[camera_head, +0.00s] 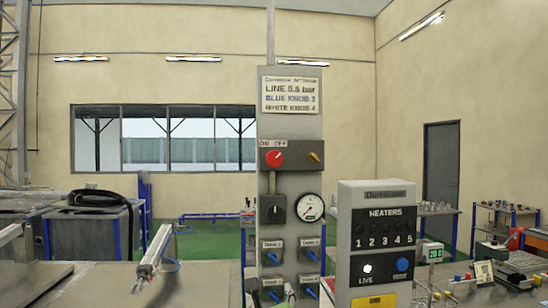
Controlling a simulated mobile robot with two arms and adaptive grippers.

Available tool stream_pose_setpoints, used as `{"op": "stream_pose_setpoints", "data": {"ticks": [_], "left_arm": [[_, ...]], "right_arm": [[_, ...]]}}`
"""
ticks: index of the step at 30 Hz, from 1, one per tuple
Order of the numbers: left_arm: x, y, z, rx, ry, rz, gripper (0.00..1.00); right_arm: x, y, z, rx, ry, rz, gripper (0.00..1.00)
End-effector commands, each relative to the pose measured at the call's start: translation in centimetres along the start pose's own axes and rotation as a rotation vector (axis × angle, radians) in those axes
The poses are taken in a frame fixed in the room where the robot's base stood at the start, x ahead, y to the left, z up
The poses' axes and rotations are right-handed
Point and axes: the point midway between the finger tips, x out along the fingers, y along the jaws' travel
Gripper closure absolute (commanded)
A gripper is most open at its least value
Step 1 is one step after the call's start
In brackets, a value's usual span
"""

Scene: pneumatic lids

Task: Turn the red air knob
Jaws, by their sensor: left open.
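The red air knob (274,158) is a round red dial on the upper part of a tall grey control column (290,120), under an "ON OFF" label. A small light mark shows on its face; its exact setting is too small to read. Nothing touches it. My right gripper is not in view.
Beside the red knob is an orange knob (314,158). Below are a black knob (276,209), a pressure gauge (309,207) and several blue-handled valves. A heater box (376,240) stands close right.

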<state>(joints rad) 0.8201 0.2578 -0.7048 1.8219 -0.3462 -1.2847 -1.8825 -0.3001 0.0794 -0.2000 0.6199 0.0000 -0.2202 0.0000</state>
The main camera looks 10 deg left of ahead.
Motion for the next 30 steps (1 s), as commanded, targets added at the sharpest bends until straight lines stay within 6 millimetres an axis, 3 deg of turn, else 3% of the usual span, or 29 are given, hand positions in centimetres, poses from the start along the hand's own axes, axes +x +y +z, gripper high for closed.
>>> {"op": "stream_pose_setpoints", "data": {"ticks": [1, 3, 6, 9, 13, 17, 23, 30], "left_arm": [[-1.3, -2.5, 5.0, 0.115, -0.089, -0.028, 0.56], [-3.3, -5.0, 10.2, 0.283, -0.196, -0.038, 0.56], [-6.3, -7.7, 16.2, 0.481, -0.329, -0.024, 0.56], [-8.9, -9.4, 20.1, 0.621, -0.425, 0.003, 0.56], [-10.7, -10.3, 22.5, 0.717, -0.488, 0.032, 0.56], [-10.5, -10.6, 23.4, 0.741, -0.500, 0.042, 0.56], [-7.7, -11.2, 25.1, 0.739, -0.497, 0.043, 0.56], [-3.0, -11.9, 27.4, 0.737, -0.495, 0.041, 0.56]], "right_arm": [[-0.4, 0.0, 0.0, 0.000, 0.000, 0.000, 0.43], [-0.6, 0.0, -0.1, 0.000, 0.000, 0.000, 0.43], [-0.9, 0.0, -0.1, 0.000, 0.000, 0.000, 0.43], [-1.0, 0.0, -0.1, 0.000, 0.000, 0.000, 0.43], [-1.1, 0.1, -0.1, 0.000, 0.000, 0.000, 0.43], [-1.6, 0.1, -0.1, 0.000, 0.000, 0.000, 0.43], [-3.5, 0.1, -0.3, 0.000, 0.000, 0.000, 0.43], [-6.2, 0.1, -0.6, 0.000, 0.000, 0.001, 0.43]]}}
